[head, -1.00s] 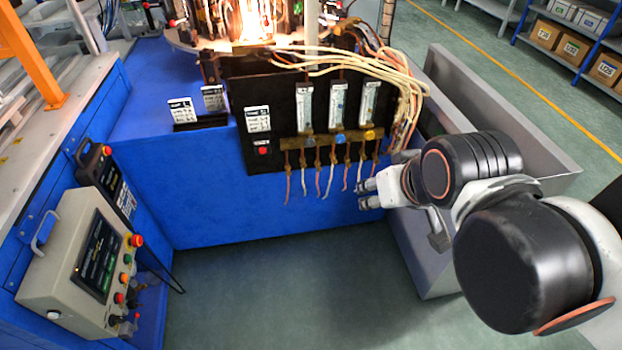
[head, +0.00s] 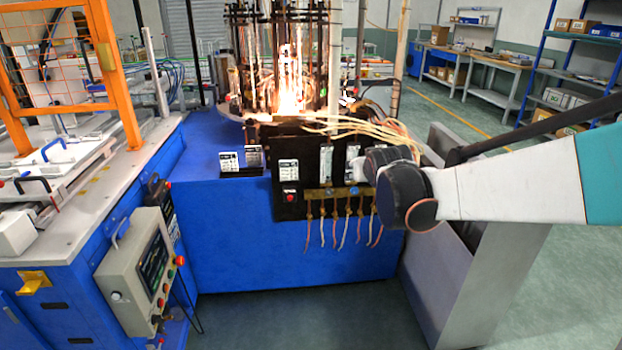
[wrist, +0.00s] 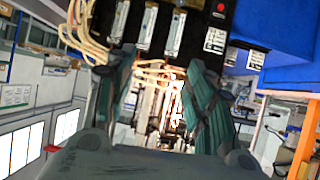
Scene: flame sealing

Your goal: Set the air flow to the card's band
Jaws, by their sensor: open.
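The black flow panel (head: 308,205) stands at the front of the blue machine, with upright flowmeter tubes. The left tube (head: 326,160) and middle tube (head: 353,152) show; my arm covers the right one. A grey knob (head: 329,192) and a blue knob (head: 353,190) sit below them. A white card (head: 288,173) is on the panel's left part; its text is too small to read. In the wrist view the three tubes (wrist: 146,27) appear at the top, beyond my open, empty gripper (wrist: 155,72). My fingertips are hidden in the head view.
Flames (head: 290,95) burn above and behind the panel, with pale hoses (head: 365,125) beside them. Two cards (head: 229,163) stand on a holder at left. A grey bin (head: 450,270) stands at right. Open floor lies in front.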

